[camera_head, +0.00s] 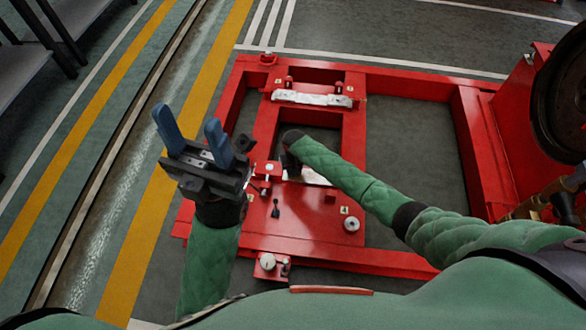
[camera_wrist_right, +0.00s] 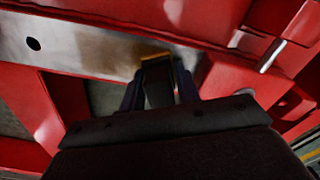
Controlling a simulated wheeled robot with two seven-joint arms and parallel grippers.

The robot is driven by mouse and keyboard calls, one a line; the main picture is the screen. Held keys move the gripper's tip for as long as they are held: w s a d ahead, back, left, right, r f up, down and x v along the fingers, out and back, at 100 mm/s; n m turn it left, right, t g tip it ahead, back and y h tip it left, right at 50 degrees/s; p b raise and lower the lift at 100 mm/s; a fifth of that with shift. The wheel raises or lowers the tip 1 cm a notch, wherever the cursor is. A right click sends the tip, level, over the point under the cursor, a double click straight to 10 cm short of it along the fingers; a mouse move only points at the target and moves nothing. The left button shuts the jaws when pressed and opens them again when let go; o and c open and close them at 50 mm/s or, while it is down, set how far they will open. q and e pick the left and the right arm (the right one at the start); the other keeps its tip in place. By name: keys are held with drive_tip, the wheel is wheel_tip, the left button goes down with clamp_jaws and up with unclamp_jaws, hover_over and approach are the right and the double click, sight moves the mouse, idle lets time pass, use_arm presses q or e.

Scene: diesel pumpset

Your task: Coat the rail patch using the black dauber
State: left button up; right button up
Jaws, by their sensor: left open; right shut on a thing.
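My right gripper (camera_wrist_right: 158,88) is shut on the black dauber (camera_wrist_right: 159,88), a dark block with a tan edge at its far end. That edge meets or nearly meets the bare grey metal rail patch (camera_wrist_right: 85,50); I cannot tell whether they touch. The patch has a dark hole at its left and a brownish shade near the dauber. In the head view part of a bare metal strip (camera_head: 315,177) shows beside my right forearm, which hides the right gripper. My left gripper (camera_head: 190,130) is open and empty, raised at the left of the red frame.
The red frame (camera_head: 410,82) lies on the dark floor. Another bare metal strip (camera_head: 312,99) is on its far crossbar. A small black item (camera_head: 276,208) and a round knob (camera_head: 351,224) are on the near red plate. A large dark wheel (camera_head: 562,95) stands at right.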

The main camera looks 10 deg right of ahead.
sight(307, 175)
drive_tip(key=shift+s+d+p, duration=0.15)
drive_tip(key=shift+d+p, duration=0.3)
drive_tip(key=shift+d, duration=0.1)
drive_tip(key=shift+s+d+p, duration=0.2)
drive_tip(key=shift+d+p, duration=0.3)
drive_tip(key=shift+p, duration=0.1)
drive_tip(key=shift+d, duration=0.1)
drive_tip(key=shift+s+d+r+p, duration=0.1)
drive_tip(key=shift+s+d+p, duration=0.1)
drive_tip(key=shift+d+p, duration=0.6)
drive_tip(key=shift+d, duration=0.15)
drive_tip(key=shift+s+d+p, duration=0.2)
drive_tip(key=shift+d+p, duration=0.2)
drive_tip(key=shift+p, duration=0.2)
